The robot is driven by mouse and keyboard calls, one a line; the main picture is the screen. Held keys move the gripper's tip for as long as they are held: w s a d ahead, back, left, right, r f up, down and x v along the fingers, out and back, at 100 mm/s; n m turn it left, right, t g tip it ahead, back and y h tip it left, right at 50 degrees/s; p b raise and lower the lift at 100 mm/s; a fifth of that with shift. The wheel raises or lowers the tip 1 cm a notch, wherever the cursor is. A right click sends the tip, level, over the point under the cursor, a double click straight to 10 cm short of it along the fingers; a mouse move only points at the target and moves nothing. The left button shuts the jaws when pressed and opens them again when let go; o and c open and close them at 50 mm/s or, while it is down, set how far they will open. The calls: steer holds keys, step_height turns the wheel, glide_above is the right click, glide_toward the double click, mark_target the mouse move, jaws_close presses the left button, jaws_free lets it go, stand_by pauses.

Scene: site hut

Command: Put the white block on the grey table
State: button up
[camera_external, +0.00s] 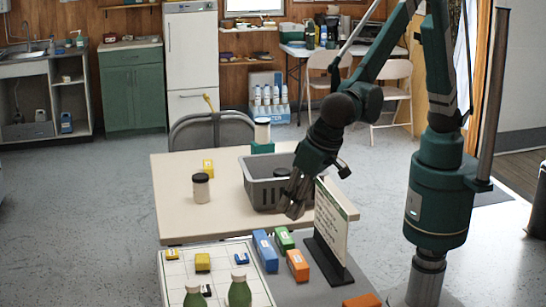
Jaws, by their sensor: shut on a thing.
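My gripper (295,196) is at the right front of the grey crate (262,194) on the beige table, fingers pointing down. Its fingers are closed, but what they hold is hidden by the dark fingers. I cannot make out a white block anywhere. The grey table (312,292) is in front of the beige one, at the bottom of the picture, to the front right of my gripper.
A standing sign (331,222) rises close to the right of my gripper. Blue (265,251), green (284,239) and orange (298,265) boxes and a white gridded tray (226,262) are on the near table. A dark-lidded jar (201,188) stands on the beige table (180,222).

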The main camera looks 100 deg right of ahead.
steer(key=s+a, duration=0.3)
steer(key=a, duration=0.4)
glide_above(303, 290)
steer(key=s+a, duration=0.1)
step_height(303, 290, down, 11)
steer(key=shift+s+a+f+n, duration=0.1)
steer(key=shift+n, duration=0.2)
steer(key=shift+f+b, duration=0.6)
steer(key=shift+f, duration=2.5)
steer(key=shift+f, duration=0.1)
steer(key=shift+f+b, duration=0.35)
steer(key=shift+f, duration=1.45)
steer(key=shift+f, duration=0.1)
